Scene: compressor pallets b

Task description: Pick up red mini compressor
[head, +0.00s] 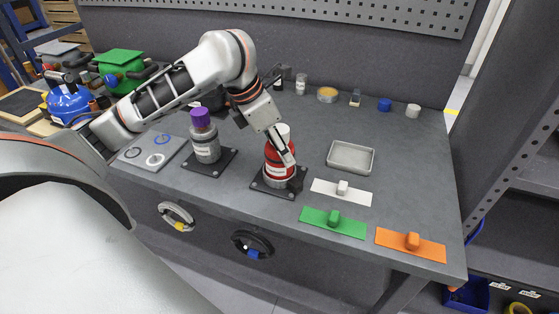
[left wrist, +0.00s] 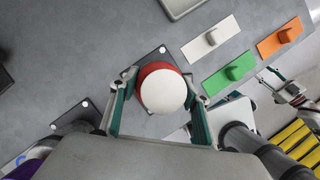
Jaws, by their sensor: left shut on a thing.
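The red mini compressor (head: 274,163) is a red cylinder with a white top, upright on a dark square base plate (head: 262,187) at the front middle of the bench. In the left wrist view its round white top (left wrist: 163,91) and red rim lie between the two fingers. My left gripper (head: 287,160) reaches down from above and is shut on the compressor's upper body. It hides part of the right side. The compressor appears to be over its plate; any gap underneath cannot be told. My right gripper (left wrist: 287,88) shows small at the right edge of the left wrist view.
A grey cylinder with a purple cap (head: 206,137) stands to the left on its own plate. A shallow metal tray (head: 351,157) and white (head: 325,187), green (head: 315,217) and orange (head: 390,238) plates lie to the right. Small jars line the back.

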